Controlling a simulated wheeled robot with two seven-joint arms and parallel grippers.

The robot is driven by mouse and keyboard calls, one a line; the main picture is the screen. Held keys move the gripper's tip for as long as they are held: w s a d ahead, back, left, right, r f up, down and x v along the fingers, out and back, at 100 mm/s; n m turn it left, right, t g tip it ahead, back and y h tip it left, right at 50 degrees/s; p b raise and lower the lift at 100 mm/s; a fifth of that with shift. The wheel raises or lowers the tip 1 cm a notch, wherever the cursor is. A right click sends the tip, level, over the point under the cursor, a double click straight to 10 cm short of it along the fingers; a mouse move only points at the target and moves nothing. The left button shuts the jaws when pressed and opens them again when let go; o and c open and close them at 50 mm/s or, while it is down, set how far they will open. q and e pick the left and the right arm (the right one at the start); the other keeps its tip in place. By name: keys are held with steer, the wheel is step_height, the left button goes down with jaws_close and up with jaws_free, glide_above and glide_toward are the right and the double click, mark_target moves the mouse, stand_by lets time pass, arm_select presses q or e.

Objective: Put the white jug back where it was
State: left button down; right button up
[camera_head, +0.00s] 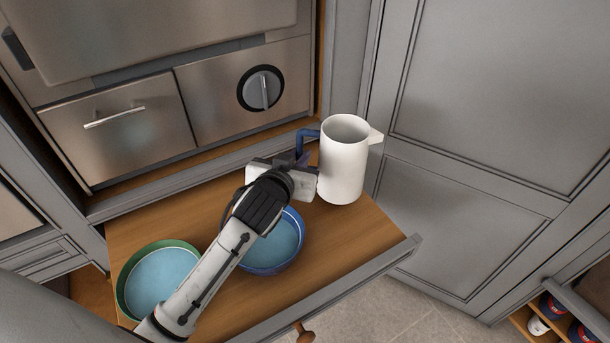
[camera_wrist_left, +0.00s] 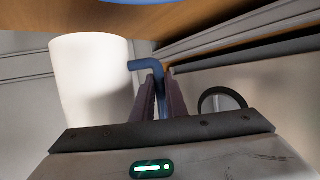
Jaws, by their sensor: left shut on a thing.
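The white jug (camera_head: 344,160) has a blue handle (camera_head: 306,134) on its left and a spout on its right. It is upright at the right end of the open wooden drawer (camera_head: 340,238); I cannot tell whether its base touches the drawer. My left gripper (camera_head: 304,160) is shut on the jug's handle. In the left wrist view the fingers (camera_wrist_left: 160,97) close around the blue handle (camera_wrist_left: 148,66), with the white jug (camera_wrist_left: 88,85) beside them on the left. My right gripper is not in view.
A blue bowl (camera_head: 287,250) stands in the drawer, partly under my left arm. A green-rimmed bowl (camera_head: 162,276) stands at the drawer's left end. Steel appliance fronts (camera_head: 120,125) rise behind, and a grey cabinet door (camera_head: 500,90) is on the right.

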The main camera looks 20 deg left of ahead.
arm_select(q)
steer(key=shift+w+f+b, duration=0.1)
steer(key=shift+f+b, duration=0.2)
steer(key=shift+f, duration=1.8)
steer(key=c, duration=2.2)
jaws_free()
steer(key=shift+f, duration=0.3)
steer(key=o, duration=0.4)
steer(key=shift+o, duration=0.2)
steer(key=shift+r, duration=0.2)
steer(key=v, duration=1.2)
steer(key=shift+p, duration=0.35)
